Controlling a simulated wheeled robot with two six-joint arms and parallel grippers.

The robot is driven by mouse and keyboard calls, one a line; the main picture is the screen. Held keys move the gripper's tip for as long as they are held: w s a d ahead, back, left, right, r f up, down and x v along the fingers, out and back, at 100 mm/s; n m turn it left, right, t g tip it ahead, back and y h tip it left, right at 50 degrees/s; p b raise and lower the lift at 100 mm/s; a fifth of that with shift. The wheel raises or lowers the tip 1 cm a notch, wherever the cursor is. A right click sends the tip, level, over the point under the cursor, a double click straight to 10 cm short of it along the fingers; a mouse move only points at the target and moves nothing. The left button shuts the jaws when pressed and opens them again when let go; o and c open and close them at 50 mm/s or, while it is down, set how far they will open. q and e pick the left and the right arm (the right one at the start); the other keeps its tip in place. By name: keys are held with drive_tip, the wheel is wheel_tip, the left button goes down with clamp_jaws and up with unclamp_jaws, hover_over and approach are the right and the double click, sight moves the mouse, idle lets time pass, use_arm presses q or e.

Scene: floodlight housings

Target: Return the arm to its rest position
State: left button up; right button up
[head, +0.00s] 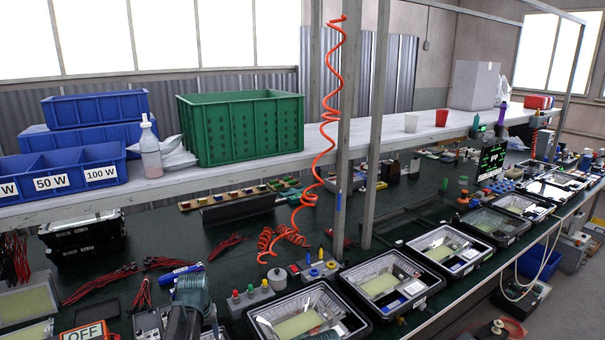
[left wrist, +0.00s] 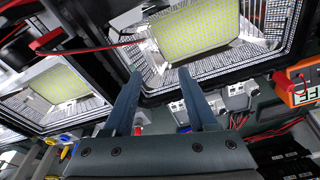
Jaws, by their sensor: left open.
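My left gripper (left wrist: 160,72) is open, with two blue-grey fingers apart and nothing held between them. In the left wrist view its fingertips overlap the near edge of an open floodlight housing with a yellow-green LED panel (left wrist: 197,30). I cannot tell how far the fingers are from it. A second floodlight housing with an LED panel (left wrist: 62,84) is at the left. In the head view a grey-teal part of my arm (head: 190,295) rises from the bottom edge over the bench; the fingers cannot be made out there. My right gripper is not in view.
Open floodlight housings (head: 383,283) line the bench's front edge. An orange meter marked OFF (head: 87,332) is at bottom left; red leads lie nearby. A red coiled hose (head: 328,115) hangs by a post. A shelf holds a green crate (head: 240,128) and blue bins (head: 70,172).

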use_arm(q)
drive_tip(key=s+d+m+g, duration=0.1)
drive_tip(key=s+d, duration=0.5)
drive_tip(key=s, duration=0.2)
drive_tip(key=s+d+m, duration=0.2)
drive_tip(key=s+d, duration=0.3)
drive_tip(key=s, duration=0.3)
drive_tip(key=s+d+m+g, duration=0.1)
drive_tip(key=s+d+m, duration=0.2)
drive_tip(key=d, duration=0.7)
drive_tip(key=shift+s+d+m+y, duration=0.3)
drive_tip(key=shift+s+d, duration=0.1)
drive_tip(key=shift+s, duration=0.55)
